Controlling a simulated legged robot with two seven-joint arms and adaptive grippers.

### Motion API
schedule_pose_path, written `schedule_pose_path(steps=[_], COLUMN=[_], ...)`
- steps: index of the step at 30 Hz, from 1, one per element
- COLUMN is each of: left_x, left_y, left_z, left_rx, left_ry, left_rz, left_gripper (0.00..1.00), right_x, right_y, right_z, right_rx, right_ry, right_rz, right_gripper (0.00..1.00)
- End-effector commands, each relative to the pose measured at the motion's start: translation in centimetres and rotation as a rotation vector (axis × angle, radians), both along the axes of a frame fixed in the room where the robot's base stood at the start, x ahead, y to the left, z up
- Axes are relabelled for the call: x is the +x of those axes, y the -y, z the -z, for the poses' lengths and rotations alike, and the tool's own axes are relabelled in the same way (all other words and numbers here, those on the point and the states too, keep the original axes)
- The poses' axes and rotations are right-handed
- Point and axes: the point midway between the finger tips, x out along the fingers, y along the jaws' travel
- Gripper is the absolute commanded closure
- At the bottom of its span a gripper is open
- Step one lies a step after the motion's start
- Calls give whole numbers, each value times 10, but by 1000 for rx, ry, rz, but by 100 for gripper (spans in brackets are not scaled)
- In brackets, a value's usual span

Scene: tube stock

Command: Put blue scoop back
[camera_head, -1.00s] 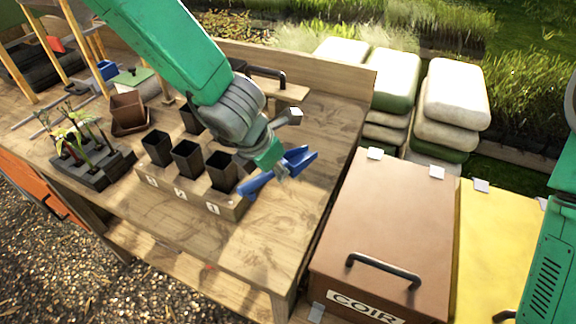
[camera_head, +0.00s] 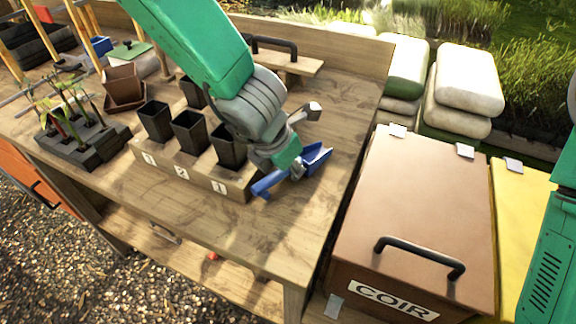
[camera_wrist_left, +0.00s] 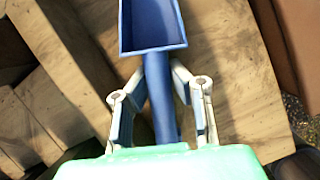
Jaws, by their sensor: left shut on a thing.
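The blue scoop (camera_head: 314,158) is in my left gripper (camera_head: 288,172), over the right part of the wooden bench near the numbered pot holder. Its handle end sticks out to the lower left and its open trough points to the upper right. In the left wrist view the scoop (camera_wrist_left: 152,24) has its trough at the top, and the fingers of my left gripper (camera_wrist_left: 163,100) are closed on both sides of its handle. I cannot tell whether the scoop touches the bench top. My right gripper is not in view.
A wooden holder (camera_head: 190,174) with black pots stands left of the scoop. The wooden bench (camera_head: 262,232) is clear in front and to the right. A brown COIR bin (camera_head: 420,190) stands right of the bench.

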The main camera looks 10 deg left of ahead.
Motion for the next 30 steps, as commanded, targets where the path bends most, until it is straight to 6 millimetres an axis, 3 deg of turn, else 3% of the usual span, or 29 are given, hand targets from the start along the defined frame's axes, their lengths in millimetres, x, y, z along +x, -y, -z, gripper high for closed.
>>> schedule_pose_path(steps=[26,27,28,30], left_x=[0,0,0,0], left_y=[0,0,0,0], left_z=[11,10,10,10], left_rx=[0,0,0,0], left_ry=[0,0,0,0], left_rz=[1,1,1,1], left_gripper=[100,73,63,63], right_x=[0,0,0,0], right_y=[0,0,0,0], right_z=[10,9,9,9], right_rx=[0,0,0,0], right_ry=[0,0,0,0], right_rz=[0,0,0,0], right_gripper=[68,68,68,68])
